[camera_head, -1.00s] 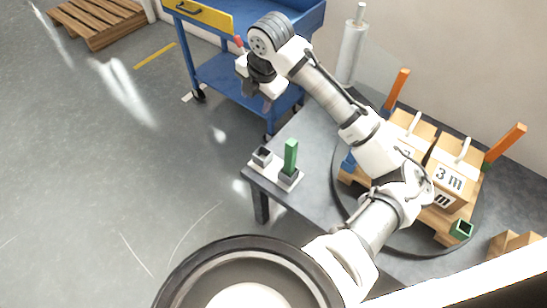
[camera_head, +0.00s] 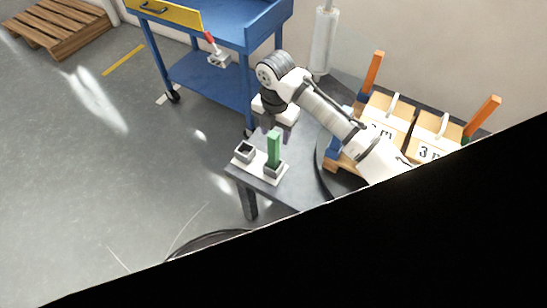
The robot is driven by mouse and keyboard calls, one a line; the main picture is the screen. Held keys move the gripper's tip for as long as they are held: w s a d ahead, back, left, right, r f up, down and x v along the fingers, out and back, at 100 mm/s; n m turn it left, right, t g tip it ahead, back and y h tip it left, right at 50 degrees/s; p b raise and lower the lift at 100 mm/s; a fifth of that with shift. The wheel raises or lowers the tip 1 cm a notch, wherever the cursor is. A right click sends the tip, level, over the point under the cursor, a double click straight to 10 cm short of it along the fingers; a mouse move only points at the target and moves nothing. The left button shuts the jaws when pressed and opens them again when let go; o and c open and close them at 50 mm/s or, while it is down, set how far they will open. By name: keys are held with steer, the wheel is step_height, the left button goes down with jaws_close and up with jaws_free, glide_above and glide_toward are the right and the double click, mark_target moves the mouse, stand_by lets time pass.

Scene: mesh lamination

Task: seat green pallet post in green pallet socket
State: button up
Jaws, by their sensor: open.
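The green pallet post (camera_head: 274,147) stands upright in a dark holder on a white base plate (camera_head: 247,168) near the table's left corner. My gripper (camera_head: 276,131) is open, with its fingers close to the top of the post. Whether they are around it or behind it, I cannot tell. The open green pallet socket at the pallet's near corner is hidden now behind a black area that covers the lower right of the picture.
An empty holder (camera_head: 244,151) sits beside the post. Boxes (camera_head: 431,137) and orange posts (camera_head: 371,72) stand on the pallet at right. A blue cart (camera_head: 211,82) stands behind the table. Open floor (camera_head: 110,190) lies to the left.

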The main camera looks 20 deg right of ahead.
steer(key=f, duration=0.4)
steer(key=shift+w+a+f, duration=0.1)
steer(key=shift+a+f, duration=0.1)
steer(key=shift+f, duration=0.05)
jaws_close()
